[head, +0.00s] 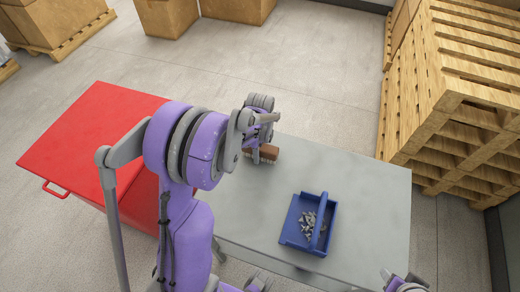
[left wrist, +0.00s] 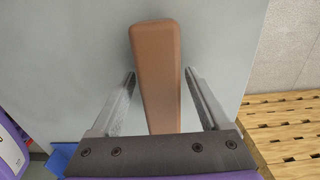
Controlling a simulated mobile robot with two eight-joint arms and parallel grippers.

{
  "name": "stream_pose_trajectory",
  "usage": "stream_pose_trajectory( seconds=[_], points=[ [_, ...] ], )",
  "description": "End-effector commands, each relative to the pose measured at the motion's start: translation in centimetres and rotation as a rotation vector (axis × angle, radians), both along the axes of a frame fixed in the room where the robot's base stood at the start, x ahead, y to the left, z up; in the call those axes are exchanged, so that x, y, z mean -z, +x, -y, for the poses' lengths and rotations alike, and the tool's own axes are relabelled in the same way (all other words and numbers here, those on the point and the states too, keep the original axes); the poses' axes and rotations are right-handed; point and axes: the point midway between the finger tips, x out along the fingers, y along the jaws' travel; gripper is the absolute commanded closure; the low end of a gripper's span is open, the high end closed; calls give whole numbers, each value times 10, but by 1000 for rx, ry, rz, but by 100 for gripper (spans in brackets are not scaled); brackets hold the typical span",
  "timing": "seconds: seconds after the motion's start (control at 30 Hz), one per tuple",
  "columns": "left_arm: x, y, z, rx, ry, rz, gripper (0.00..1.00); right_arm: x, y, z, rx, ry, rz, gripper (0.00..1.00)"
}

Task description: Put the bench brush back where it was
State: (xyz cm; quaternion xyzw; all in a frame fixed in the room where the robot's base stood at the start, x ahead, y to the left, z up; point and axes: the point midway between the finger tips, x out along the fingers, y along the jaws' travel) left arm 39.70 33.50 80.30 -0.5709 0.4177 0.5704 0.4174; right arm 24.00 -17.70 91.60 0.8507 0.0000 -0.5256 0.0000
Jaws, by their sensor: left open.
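The bench brush (head: 266,152) lies on the grey bench top near its far left part, mostly behind my left gripper in the head view. In the left wrist view its brown tapered block (left wrist: 156,65) lies between my fingers. My left gripper (left wrist: 160,76) is open, one finger on each side of the brown block, with a visible gap on both sides. It also shows in the head view (head: 256,143), above the bench. A grey and purple part of my right arm (head: 405,284) shows at the bottom edge; its jaws cannot be made out.
A blue tray (head: 292,231) with an upright blue piece and small grey parts stands on the grey bench (head: 370,200). A red cabinet (head: 90,130) is at the left. Stacked wooden pallets (head: 455,100) stand at the right. The bench's right side is clear.

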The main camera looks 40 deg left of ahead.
Motion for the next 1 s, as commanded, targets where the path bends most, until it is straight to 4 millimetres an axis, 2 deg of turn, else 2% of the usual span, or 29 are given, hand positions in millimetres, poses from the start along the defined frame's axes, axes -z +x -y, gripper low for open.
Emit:
stream_pose_trajectory(
  seconds=[0.17, 0.5, 0.73, 0.87, 1.0],
  points=[
    [-27, 0, 0, -1, 0, 1, 20, -5, 1, 0, 0, 0, 3, 49],
    [-98, 0, 0, -1, 0, 1, 20, -12, 4, 0, 0, 0, 7, 49],
    [-121, -1, 2, -8, 1, 3, 20, -14, 4, 0, 0, 0, 8, 49],
    [-131, -12, 20, -98, 10, 37, 20, -14, 4, 0, 0, 0, 8, 49],
    [-144, -40, 60, -333, 11, 128, 20, -14, 4, 0, 0, 0, 8, 49]
  ],
)
